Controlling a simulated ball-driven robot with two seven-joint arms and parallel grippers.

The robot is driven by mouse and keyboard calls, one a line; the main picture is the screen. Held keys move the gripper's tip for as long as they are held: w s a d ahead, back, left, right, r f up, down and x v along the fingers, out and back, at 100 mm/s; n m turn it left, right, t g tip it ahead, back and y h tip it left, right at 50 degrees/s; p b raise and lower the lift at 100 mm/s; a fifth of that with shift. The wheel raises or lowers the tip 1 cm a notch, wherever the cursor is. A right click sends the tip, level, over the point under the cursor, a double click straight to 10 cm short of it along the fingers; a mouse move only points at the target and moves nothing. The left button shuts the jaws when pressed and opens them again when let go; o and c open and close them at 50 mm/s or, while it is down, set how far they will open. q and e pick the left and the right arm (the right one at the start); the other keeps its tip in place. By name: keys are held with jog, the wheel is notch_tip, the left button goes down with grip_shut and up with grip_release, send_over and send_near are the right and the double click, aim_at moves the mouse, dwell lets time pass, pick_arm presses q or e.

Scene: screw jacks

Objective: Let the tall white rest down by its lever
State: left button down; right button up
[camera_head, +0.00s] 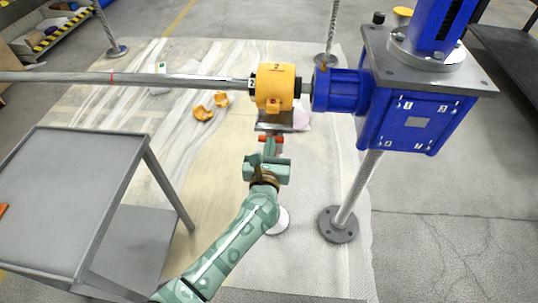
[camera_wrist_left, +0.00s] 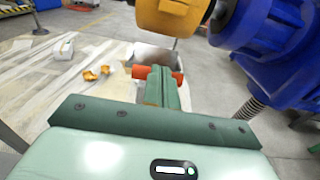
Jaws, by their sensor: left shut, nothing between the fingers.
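A round white foot (camera_head: 280,221) shows beside my left forearm in the head view; I take it to be the rest's foot. My arm hides most of what stands above it. A grey metal plate (camera_head: 270,127), also in the left wrist view (camera_wrist_left: 150,55), sits under the orange coupling (camera_head: 275,88). A red-orange piece, perhaps the lever, shows on both sides of my left fingertips in the left wrist view (camera_wrist_left: 178,77). My left gripper (camera_head: 269,148) is shut and empty right at this piece; contact is unclear. My right gripper is out of view.
A long metal shaft (camera_head: 180,80) runs left from the coupling. A blue gearbox (camera_head: 412,120) stands at the right on threaded posts. A grey cart (camera_head: 70,190) stands at the left. Orange shells (camera_head: 203,113) lie on the floor sheet.

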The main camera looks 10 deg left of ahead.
pick_arm(q)
jog(key=shift+w+r, duration=0.3)
jog(key=shift+w, duration=0.05)
jog(key=shift+f, duration=0.1)
jog(key=s+p, duration=0.3)
jog(key=s, duration=1.3)
jog(key=shift+s+r, duration=0.15)
jog(key=shift+r, duration=0.25)
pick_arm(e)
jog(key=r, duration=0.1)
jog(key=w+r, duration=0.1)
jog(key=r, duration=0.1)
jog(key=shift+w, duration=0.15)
